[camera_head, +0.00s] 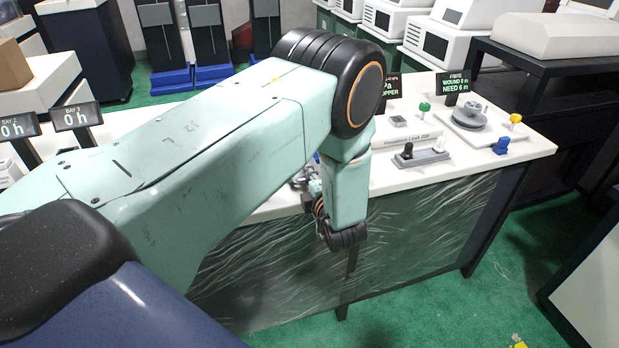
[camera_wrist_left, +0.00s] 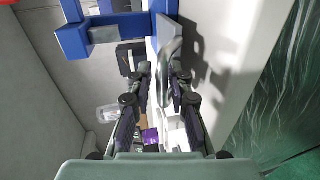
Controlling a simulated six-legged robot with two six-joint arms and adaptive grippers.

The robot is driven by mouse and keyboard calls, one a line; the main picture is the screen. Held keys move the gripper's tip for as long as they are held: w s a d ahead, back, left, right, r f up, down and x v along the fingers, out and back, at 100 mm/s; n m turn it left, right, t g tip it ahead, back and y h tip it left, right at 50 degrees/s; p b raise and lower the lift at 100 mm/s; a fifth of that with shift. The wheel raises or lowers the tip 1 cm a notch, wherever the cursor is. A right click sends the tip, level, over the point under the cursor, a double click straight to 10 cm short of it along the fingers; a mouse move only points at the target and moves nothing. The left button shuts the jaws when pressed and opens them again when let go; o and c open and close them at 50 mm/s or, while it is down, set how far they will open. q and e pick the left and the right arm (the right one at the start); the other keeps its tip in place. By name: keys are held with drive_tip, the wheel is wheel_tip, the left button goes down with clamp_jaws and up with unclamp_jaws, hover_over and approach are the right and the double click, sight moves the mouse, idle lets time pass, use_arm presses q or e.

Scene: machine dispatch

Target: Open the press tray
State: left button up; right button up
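My left gripper (camera_wrist_left: 162,75) shows in the left wrist view with its two dark fingers apart. A narrow grey curved piece (camera_wrist_left: 170,42), perhaps a handle, lies at and between the fingertips. I cannot tell whether the fingers touch it. Beside it is a blue frame (camera_wrist_left: 104,32) against a white panel (camera_wrist_left: 222,45). Which of these parts belongs to the press tray is unclear. In the head view my teal left arm reaches across the bench and hides most of the left gripper and whatever is behind it. My right gripper is not in view.
The white bench top (camera_head: 400,178) carries a grey round winder (camera_head: 470,117), a small switch block (camera_head: 420,154) and coloured knobs. Dark signs (camera_head: 452,85) stand at its back. The green floor (camera_head: 410,315) in front is open. A dark shelf (camera_head: 545,55) stands at right.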

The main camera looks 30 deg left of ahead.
use_arm(q)
drive_tip(key=shift+d, duration=0.15)
drive_tip(key=shift+s+d, duration=0.15)
drive_tip(key=shift+d, duration=0.15)
drive_tip(key=v, duration=0.6)
drive_tip(key=shift+s, duration=0.25)
drive_tip(key=shift+s+d+r, duration=0.1)
drive_tip(key=shift+d+r, duration=0.05)
drive_tip(key=shift+r, duration=0.05)
